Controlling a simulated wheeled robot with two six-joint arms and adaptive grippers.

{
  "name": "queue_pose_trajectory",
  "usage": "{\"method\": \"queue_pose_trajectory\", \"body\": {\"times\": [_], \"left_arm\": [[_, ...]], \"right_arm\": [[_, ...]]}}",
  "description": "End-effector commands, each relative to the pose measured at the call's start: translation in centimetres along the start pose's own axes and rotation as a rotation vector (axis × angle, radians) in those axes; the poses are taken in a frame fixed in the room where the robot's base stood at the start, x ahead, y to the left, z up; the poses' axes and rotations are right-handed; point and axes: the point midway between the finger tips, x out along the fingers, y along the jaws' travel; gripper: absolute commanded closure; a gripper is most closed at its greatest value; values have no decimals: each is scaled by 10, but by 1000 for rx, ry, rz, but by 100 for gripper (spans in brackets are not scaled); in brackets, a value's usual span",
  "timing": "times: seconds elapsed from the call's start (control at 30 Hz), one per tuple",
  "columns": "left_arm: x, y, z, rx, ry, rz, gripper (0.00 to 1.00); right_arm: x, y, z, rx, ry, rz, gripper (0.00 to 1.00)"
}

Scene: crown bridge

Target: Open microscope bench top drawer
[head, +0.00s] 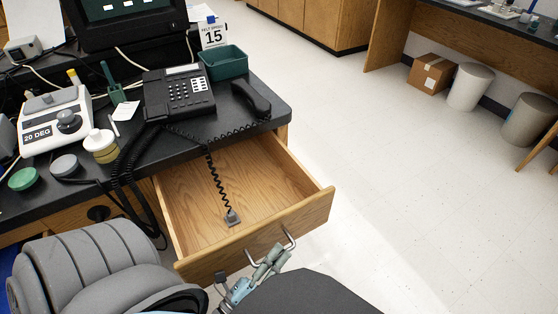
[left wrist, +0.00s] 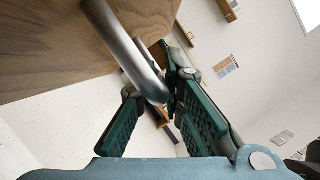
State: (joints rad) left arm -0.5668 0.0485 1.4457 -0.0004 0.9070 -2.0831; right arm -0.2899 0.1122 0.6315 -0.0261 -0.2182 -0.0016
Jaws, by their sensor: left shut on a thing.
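The wooden top drawer (head: 240,185) of the microscope bench (head: 290,105) stands pulled well out, and its inside shows. Its front panel (head: 300,222) carries a metal bar handle (head: 288,236). My left gripper (head: 268,258) is at this handle, shut on it. In the left wrist view the metal handle (left wrist: 125,45) runs down between the green-padded fingers of the left gripper (left wrist: 157,100), with the drawer's wood front (left wrist: 50,50) behind. My right gripper is in neither view.
A black desk phone (head: 178,95) stands on the bench, its handset (head: 250,97) off at the edge. A coiled cord (head: 214,175) hangs into the drawer with a small grey plug (head: 232,218). A labelled white device (head: 55,120) stands left. The floor to the right (head: 420,180) is clear.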

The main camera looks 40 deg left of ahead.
Motion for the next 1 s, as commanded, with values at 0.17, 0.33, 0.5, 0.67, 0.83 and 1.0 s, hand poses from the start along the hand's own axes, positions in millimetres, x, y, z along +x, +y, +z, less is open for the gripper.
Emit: {"method": "queue_pose_trajectory", "body": {"times": [0.17, 0.33, 0.5, 0.67, 0.83, 1.0], "left_arm": [[-2, 0, -1, -1, -3, 3, 100], [-2, 0, -1, -2, -2, 3, 100], [-1, 0, -1, -2, 0, 2, 71], [-1, 0, -1, -2, 0, 1, 71], [-4, 0, -1, -2, 0, 1, 71], [-37, 1, -2, -2, 2, 5, 71]], "right_arm": [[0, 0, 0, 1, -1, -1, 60], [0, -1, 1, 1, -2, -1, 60], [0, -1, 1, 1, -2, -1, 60], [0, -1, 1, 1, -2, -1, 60], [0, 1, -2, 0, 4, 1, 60], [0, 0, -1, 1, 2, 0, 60]]}}
